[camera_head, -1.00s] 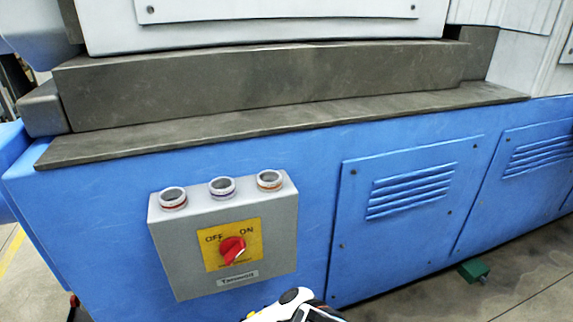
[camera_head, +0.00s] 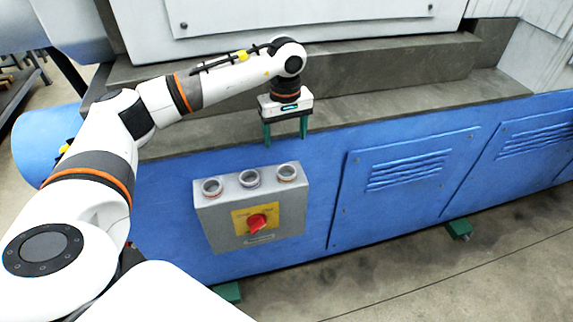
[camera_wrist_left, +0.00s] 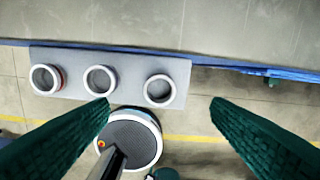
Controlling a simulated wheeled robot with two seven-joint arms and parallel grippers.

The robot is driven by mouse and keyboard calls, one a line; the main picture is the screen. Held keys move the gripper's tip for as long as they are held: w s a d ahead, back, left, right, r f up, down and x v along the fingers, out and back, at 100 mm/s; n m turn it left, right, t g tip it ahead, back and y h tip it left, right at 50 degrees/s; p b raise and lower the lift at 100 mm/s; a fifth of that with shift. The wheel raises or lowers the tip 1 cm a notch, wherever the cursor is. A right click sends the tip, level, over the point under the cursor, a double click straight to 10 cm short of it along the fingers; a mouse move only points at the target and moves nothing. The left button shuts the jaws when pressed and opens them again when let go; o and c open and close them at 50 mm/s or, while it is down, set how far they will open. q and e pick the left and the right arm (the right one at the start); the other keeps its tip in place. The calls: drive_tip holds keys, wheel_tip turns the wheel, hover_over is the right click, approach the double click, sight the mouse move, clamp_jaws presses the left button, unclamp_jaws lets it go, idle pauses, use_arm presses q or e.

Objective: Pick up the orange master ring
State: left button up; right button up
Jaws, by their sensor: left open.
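Three small light rings stand in a row on top of the grey control box (camera_head: 252,215). The right ring (camera_head: 287,178) has an orange-brown band and looks like the orange master ring; it is also at the right of the row in the left wrist view (camera_wrist_left: 146,92). The left ring (camera_head: 212,193) has a reddish band and the middle ring (camera_head: 249,184) a darker one. My left gripper (camera_head: 285,140) is open and empty, pointing down above and behind the right ring. In the left wrist view its green fingers (camera_wrist_left: 160,100) appear on either side of that ring, apart from it.
The box has a red knob (camera_head: 257,222) on a yellow plate and is fixed to the blue machine front (camera_head: 350,240). A grey ledge (camera_head: 400,105) runs behind the gripper. Floor (camera_head: 440,285) is clear at the lower right.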

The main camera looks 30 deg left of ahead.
use_arm(q)
hover_over(287, 168)
drive_tip(key=s, duration=0.1)
drive_tip(key=f, duration=0.6)
drive_tip(key=shift+s+d+p, duration=0.15)
drive_tip(key=shift+d+p, duration=0.15)
drive_tip(key=f, duration=0.3)
drive_tip(key=f+p, duration=0.1)
drive_tip(key=shift+s+d+f, duration=0.15)
drive_tip(key=shift+s+d, duration=0.1)
drive_tip(key=shift+f, duration=0.5)
drive_tip(key=c, duration=1.1)
